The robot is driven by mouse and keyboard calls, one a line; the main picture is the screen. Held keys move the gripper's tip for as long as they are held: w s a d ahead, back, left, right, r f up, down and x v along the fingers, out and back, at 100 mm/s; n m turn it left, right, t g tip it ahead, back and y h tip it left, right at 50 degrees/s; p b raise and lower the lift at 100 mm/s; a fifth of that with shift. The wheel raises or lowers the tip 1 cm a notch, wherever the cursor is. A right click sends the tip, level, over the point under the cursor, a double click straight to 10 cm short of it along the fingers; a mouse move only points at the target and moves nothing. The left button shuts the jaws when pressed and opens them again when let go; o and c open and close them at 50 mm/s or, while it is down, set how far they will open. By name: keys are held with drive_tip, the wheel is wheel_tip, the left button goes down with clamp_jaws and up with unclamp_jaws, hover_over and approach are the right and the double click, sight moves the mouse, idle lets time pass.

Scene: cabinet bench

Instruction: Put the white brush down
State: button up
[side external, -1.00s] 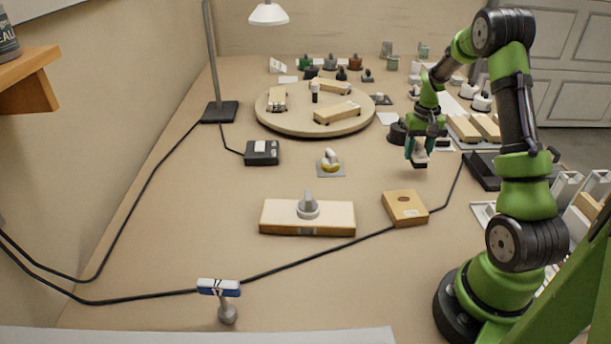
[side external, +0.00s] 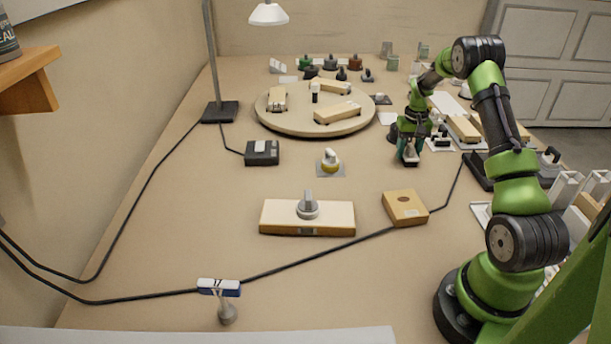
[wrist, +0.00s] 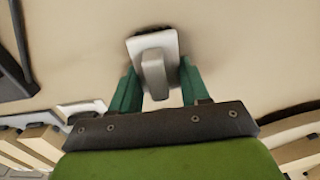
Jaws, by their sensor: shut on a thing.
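The white brush (wrist: 152,50) shows in the wrist view as a pale block with a raised handle between the two green fingers. My gripper (wrist: 158,82) is shut on its handle. In the side external view my gripper (side external: 409,150) points down low over the bench, right of the middle, with the small white brush (side external: 410,160) at its tips. The brush is close to the bench top; I cannot tell whether it touches. The fingers hide part of it there.
A wooden block with a hole (side external: 405,208) lies nearer the camera. A round turntable (side external: 280,122) with wooden pieces stands behind and left. A knob on a small plate (side external: 330,163) is to the left. Black cable crosses the bench. Bare bench lies left of my gripper.

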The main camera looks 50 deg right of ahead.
sight(410, 144)
drive_tip(key=shift+f, duration=0.1)
drive_tip(key=o, duration=1)
drive_tip(key=shift+o, duration=0.2)
wheel_tip(410, 144, up, 12)
drive_tip(key=shift+f, duration=0.1)
drive_tip(key=w+a+r+n+t, duration=0.1)
drive_tip(key=a+r+t, duration=0.1)
drive_tip(key=a+r, duration=0.6)
drive_tip(key=a+r+n+t, duration=0.1)
drive_tip(key=a+r, duration=0.3)
drive_tip(key=a, duration=0.8)
drive_tip(key=s+a+n+t+y, duration=0.1)
drive_tip(key=s+a+t, duration=0.1)
drive_tip(key=s+a, duration=0.4)
drive_tip(key=s+a+n+t+y, duration=0.1)
drive_tip(key=s+a, duration=0.6)
drive_tip(key=a, duration=0.7)
drive_tip(key=shift+a+n+t, duration=0.2)
drive_tip(key=shift+n+t, duration=0.3)
drive_tip(key=shift+t, duration=0.1)
